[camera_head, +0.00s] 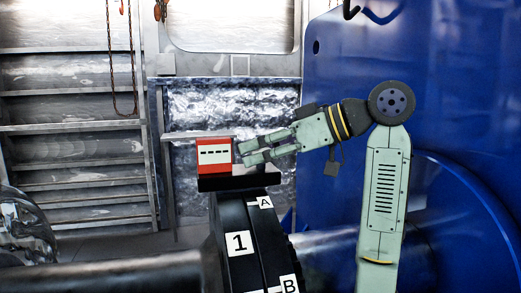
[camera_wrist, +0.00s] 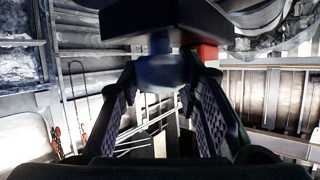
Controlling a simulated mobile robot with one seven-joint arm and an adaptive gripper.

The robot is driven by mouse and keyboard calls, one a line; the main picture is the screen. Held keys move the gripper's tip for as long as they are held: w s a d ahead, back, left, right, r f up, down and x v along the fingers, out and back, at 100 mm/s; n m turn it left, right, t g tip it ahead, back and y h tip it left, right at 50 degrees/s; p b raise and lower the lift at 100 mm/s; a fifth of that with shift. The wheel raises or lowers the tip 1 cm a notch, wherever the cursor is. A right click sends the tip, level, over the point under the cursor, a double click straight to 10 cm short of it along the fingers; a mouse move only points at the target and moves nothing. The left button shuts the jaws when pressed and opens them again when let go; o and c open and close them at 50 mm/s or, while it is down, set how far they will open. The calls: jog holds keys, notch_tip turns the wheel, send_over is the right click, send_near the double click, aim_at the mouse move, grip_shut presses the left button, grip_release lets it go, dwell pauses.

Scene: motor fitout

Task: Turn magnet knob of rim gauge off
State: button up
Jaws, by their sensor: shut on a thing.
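The rim gauge (camera_head: 214,153) is a red box with a white face bearing a row of black dashes. It sits on a black base block (camera_head: 212,184) on top of a dark rim. My gripper (camera_head: 243,154) reaches in from the right, its fingers beside the red box and above the base. In the wrist view the fingers (camera_wrist: 160,82) are shut on a rounded blue-grey magnet knob (camera_wrist: 160,70), under the dark block. The red body (camera_wrist: 207,53) shows just behind it. The knob is hidden by the fingers in the head view, and I cannot read its setting.
The dark rim (camera_head: 222,222) carries labels 1, A and B. A grey shaft (camera_head: 120,272) runs left from it. A large blue housing (camera_head: 340,60) stands behind my arm at the right. A chain (camera_head: 109,50) hangs at the left, before metal shelving.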

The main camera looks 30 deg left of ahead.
jog(key=n+g+h, duration=0.2)
jog(key=n+g, duration=0.2)
jog(key=shift+g, duration=0.4)
jog(key=shift+n+g+h, duration=1.2)
jog(key=shift+n+h, duration=0.1)
jog(key=shift+n, duration=0.4)
jog(key=shift+n+g+h, duration=0.4)
jog(key=shift+n+g, duration=0.1)
jog(key=o, duration=1.1)
jog(key=shift+s, duration=0.1)
jog(key=shift+o, duration=0.2)
jog(key=shift+m+t+y, duration=0.4)
jog(key=shift+m+y, duration=0.1)
